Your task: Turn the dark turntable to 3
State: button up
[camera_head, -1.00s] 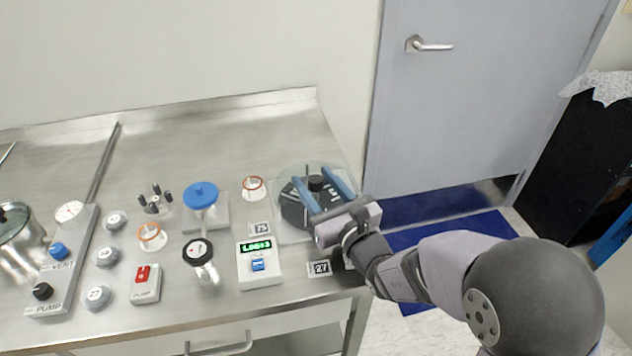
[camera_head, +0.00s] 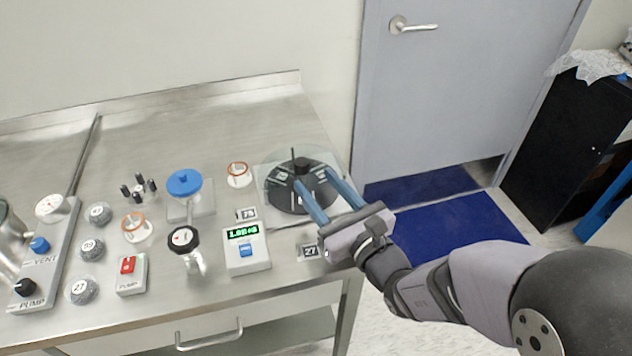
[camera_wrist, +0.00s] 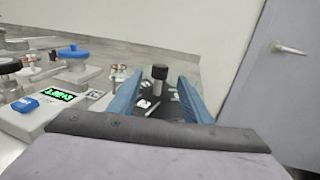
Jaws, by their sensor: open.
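The dark turntable (camera_head: 288,200) is a round black disc with white markings on a pale square base at the right end of the steel bench. It has an upright dark knob (camera_head: 301,165) near its middle. My gripper (camera_head: 322,180) is open, its two blue fingers reaching over the disc from the front right. In the wrist view the knob (camera_wrist: 159,73) stands between the fingers, beyond their tips or near them; I cannot tell whether they touch the disc. The markings are too small to read, so the turntable's number is unclear.
Left of the turntable stand a gauge box with a green display (camera_head: 246,252), an orange-ringed fitting (camera_head: 239,174) and a blue-handled valve (camera_head: 184,182). Tags 75 (camera_head: 246,213) and 27 (camera_head: 309,251) lie close by.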

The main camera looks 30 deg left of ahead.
aim_at(308, 167)
jog(key=shift+w+a+r+n+p, duration=0.15)
jog(key=shift+w+r+n+p, duration=0.2)
jog(key=shift+p, duration=0.3)
jog(key=shift+w+a+r+n+g+y+p, duration=0.15)
jog(key=shift+w+r+n+g+y+p, duration=0.15)
jog(key=shift+g+p, duration=0.35)
jog(key=shift+w+a+r+n+g+y+p, duration=0.15)
jog(key=shift+w+n+g+y+p, duration=0.25)
jog(key=shift+g+p, duration=0.2)
jog(key=shift+w+d+n+g+y+p, duration=0.3)
jog(key=shift+w+n+g+p, duration=0.25)
jog(key=shift+g+p, duration=0.55)
jog(key=shift+s+d+f+n+g+p, duration=0.1)
jog(key=shift+d+f+n+g+p, duration=0.45)
jog(key=shift+g, duration=0.3)
jog(key=shift+w+a+p, duration=0.25)
jog(key=shift+a+p, duration=0.15)
jog(key=shift+a, duration=1.5)
jog(key=shift+w+a+p, duration=0.2)
jog(key=shift+a+p, duration=0.2)
jog(key=shift+a, duration=1.45)
grip_shut()
